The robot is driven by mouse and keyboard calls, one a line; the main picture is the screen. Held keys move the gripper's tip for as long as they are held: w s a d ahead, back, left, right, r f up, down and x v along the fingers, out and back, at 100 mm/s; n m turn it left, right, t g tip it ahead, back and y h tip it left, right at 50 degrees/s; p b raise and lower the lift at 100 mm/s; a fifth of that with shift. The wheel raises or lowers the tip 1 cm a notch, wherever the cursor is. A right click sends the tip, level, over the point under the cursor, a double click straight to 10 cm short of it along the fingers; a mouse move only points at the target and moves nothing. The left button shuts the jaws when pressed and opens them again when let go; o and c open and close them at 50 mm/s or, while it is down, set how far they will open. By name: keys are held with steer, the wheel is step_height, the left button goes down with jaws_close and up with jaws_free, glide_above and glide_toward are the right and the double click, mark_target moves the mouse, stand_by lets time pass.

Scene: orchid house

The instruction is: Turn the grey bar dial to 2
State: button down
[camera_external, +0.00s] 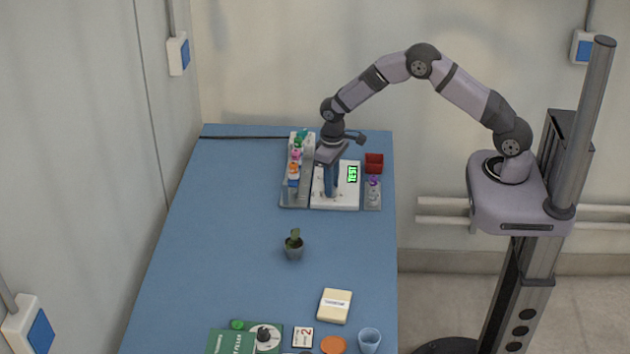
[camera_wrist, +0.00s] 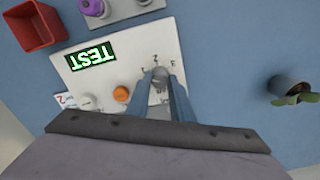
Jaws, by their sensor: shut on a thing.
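The white panel (camera_external: 347,196) lies at the far end of the blue table; it also shows in the wrist view (camera_wrist: 130,52). The grey bar dial (camera_wrist: 160,73) sits on the panel, with small marks around it too small to read surely. My gripper (camera_wrist: 160,84) points down over the panel, its two blue fingers shut on the dial from both sides. In the external view my gripper (camera_external: 331,192) hides the dial. The fingers and wrist cover part of the dial's scale, so its exact setting is unclear.
The panel has a green TEST display (camera_wrist: 90,56), an orange knob (camera_wrist: 121,93) and a whitish knob (camera_wrist: 88,101). A red box (camera_external: 374,163) stands beside it. A grey strip with coloured items (camera_external: 294,168) lies left. A potted plant (camera_external: 293,245) stands on clear table.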

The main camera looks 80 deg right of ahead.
steer(key=shift+m, duration=0.4)
steer(key=m+b, duration=0.2)
steer(key=m, duration=0.2)
steer(key=shift+m, duration=0.3)
steer(key=m+b, duration=0.1)
steer(key=m, duration=0.5)
steer(key=shift+m, duration=0.3)
steer(key=c, duration=1.6)
jaws_free()
steer(key=shift+o, duration=0.2)
steer(key=shift+r+b, duration=1.25)
steer(key=shift+r, duration=2.5)
